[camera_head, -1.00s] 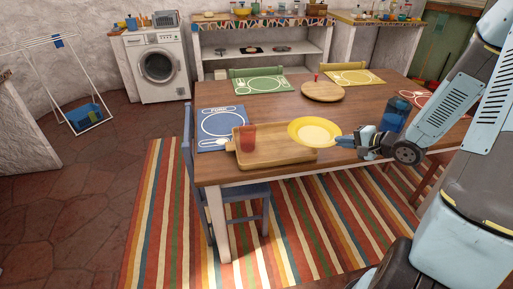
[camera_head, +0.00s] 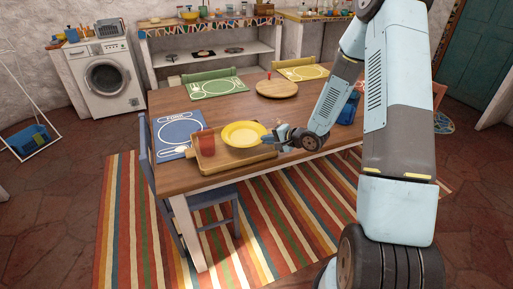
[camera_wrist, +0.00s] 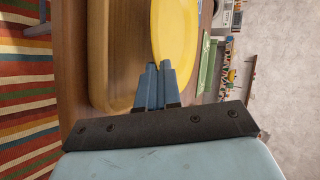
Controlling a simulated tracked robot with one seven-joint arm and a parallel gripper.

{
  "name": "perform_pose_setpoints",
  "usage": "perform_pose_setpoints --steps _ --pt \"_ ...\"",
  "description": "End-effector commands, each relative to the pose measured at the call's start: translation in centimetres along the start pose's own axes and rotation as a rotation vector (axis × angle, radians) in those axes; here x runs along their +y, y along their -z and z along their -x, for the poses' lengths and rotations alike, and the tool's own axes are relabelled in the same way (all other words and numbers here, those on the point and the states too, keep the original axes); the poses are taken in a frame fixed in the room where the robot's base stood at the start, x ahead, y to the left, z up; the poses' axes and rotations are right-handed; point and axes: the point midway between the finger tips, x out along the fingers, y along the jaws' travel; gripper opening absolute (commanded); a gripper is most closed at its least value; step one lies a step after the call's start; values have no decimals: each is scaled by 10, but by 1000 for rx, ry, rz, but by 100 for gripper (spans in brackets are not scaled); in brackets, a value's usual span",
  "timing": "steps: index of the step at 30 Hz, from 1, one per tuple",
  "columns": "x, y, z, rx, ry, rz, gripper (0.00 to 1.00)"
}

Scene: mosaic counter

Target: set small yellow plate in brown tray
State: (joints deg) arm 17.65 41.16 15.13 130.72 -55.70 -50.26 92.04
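The small yellow plate (camera_head: 241,136) is above the brown tray (camera_head: 252,158), over its middle and right part in the head view. My gripper (camera_head: 267,138) is shut on the plate's right rim. In the wrist view my gripper's blue fingers (camera_wrist: 159,68) are close together at the edge of the yellow plate (camera_wrist: 175,30), with the brown tray (camera_wrist: 113,60) to the left. I cannot tell whether the plate's underside touches the tray.
A red cup (camera_head: 207,143) stands at the tray's left end. A blue placemat (camera_head: 178,131) lies behind it. A round wooden board (camera_head: 277,89), a green placemat (camera_head: 218,88) and a yellow placemat (camera_head: 301,72) lie farther back. A blue container (camera_head: 347,110) stands right, partly hidden by my arm.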

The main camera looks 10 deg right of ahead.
Motion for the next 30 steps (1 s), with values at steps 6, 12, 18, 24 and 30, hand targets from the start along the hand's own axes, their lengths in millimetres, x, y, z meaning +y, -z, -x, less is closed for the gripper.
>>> perform_pose_setpoints --steps 6,12,18,24,30 --pt "4 2 -10 1 1 1 0" --pt "24 1 -22 -1 -1 -2 0" --pt "32 2 -25 1 1 1 0" --pt "33 3 -25 2 0 0 12" --pt "33 3 -25 2 -1 0 15"
